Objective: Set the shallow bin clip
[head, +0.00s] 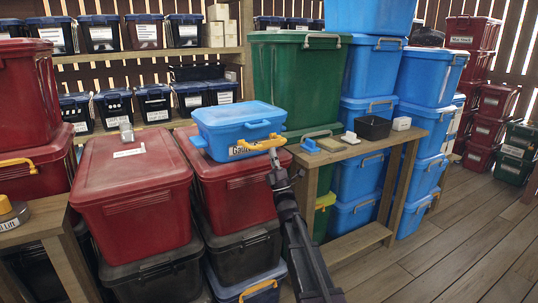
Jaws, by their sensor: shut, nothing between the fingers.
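The shallow bin (236,117) is blue with a blue lid. It sits on top of a red lidded bin (228,187) in the middle of the view. A yellow clip (260,144) shows at its front right side, beside a white label. I cannot tell whether the clip is fastened or loose. My gripper (274,160) is at the right end of the yellow clip, close to it or touching it. It is shut with nothing held. The fingertips are small and partly merge with the clip, so contact is unclear.
A wooden bench (345,153) at the right holds a black tray (373,128) and small items. A green bin (292,80) and stacked blue bins (428,77) stand behind. Another red bin (133,172) is close at left. Wooden floor (440,250) is clear at right.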

